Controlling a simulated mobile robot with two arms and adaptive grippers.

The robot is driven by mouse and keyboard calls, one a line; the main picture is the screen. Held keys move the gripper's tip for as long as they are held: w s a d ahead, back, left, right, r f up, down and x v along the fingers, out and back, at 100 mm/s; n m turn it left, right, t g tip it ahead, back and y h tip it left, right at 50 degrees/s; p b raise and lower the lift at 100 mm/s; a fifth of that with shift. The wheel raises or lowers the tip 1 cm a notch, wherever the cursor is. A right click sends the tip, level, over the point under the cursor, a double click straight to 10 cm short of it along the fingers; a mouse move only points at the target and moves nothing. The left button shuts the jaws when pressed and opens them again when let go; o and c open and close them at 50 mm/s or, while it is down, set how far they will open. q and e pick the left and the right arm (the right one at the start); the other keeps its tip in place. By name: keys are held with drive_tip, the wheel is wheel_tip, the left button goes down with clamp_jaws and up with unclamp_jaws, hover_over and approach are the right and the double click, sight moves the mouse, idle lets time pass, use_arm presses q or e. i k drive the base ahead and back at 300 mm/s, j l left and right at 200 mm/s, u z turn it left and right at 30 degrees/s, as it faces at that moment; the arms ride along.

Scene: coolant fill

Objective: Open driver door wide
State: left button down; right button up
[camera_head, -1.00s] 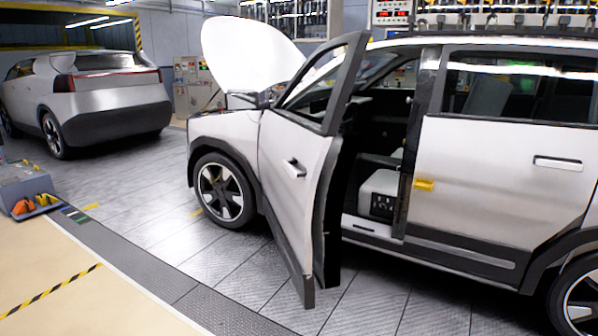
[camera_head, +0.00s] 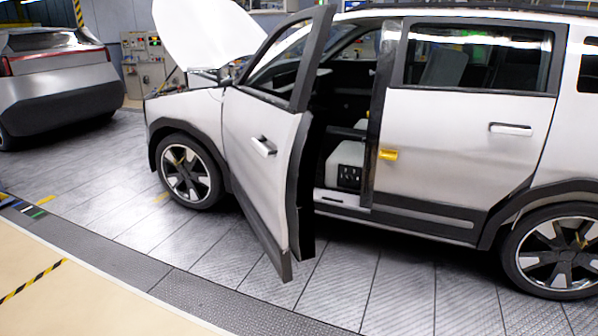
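The white driver door (camera_head: 262,165) of the car stands open, swung out from the body toward me, with its window frame (camera_head: 290,60) at the top. Its outer handle (camera_head: 264,146) is on the side facing left. The door opening shows the dark cabin and a light seat base (camera_head: 345,165). A yellow piece (camera_head: 388,154) sits on the front edge of the closed rear door (camera_head: 460,130). Neither of my grippers is in view.
The car's hood (camera_head: 205,35) is raised. A second silver car (camera_head: 60,80) stands at the far left. The tiled floor (camera_head: 350,285) in front of the car is clear. A grey strip (camera_head: 120,262) borders a beige floor area (camera_head: 60,300) at the lower left.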

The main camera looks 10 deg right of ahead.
sight(275, 193)
drive_tip(key=i+l+u, duration=0.1)
drive_tip(key=i+l, duration=0.2)
drive_tip(key=i+l+u, duration=0.1)
drive_tip(key=i+l, duration=0.15)
drive_tip(key=l, duration=0.2)
drive_tip(key=i+l+u, duration=0.1)
drive_tip(key=i+l, duration=0.15)
drive_tip(key=l, duration=0.15)
drive_tip(key=i+l+u, duration=0.1)
drive_tip(key=i+l, duration=0.15)
drive_tip(key=l, duration=0.15)
drive_tip(key=i+l, duration=0.25)
drive_tip(key=l, duration=0.2)
drive_tip(key=u, duration=0.05)
